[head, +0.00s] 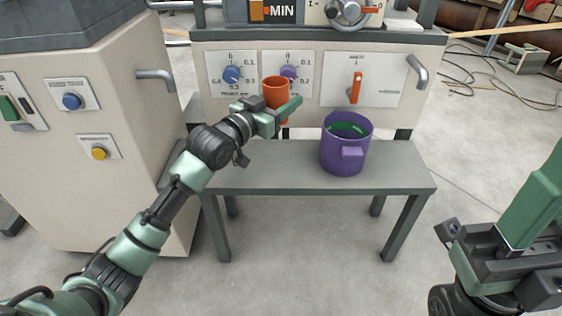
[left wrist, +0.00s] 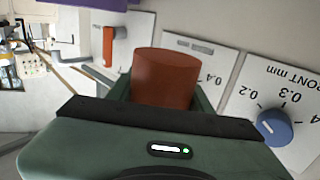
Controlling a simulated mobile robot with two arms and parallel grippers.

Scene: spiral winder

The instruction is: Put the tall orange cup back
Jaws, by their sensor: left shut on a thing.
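The tall orange cup (head: 276,92) is in my left gripper (head: 285,112), which is shut on it. The cup looks upright and is held above the left part of the grey bench, in front of the machine's dial panel. In the left wrist view the cup (left wrist: 166,78) stands between the fingers, and the gripper body hides its near part. My right gripper (head: 500,265) shows at the lower right, away from the bench; its fingertips are not clear enough to tell open from shut.
A purple pot (head: 345,150) with something green inside stands on the grey bench (head: 390,178), right of the cup. Behind are a blue dial (head: 232,74), an orange lever (head: 356,88) and a metal handle (head: 417,70). The bench's left part looks clear.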

